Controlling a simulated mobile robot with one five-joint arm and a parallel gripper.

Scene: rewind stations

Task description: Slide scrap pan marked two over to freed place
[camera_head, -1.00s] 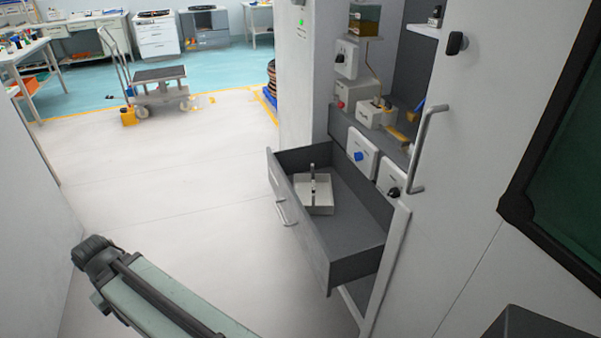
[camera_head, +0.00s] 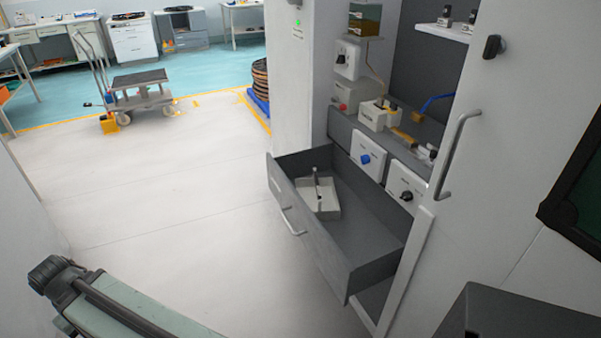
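A white square pan (camera_head: 326,207) with an upright grey post or handle sits in the far end of an open grey drawer (camera_head: 372,268). The near end of the drawer is bare. No mark can be read on the pan, so I cannot tell whether it is the one marked two. My arm shows at the lower left, apart from the drawer. My gripper's fingers do not show.
The cabinet above the drawer has a blue knob (camera_head: 365,159) and a black knob (camera_head: 406,196). A cabinet door with a long handle (camera_head: 455,152) stands at the right. A cart (camera_head: 140,95) stands far back left. The floor left of the drawer is clear.

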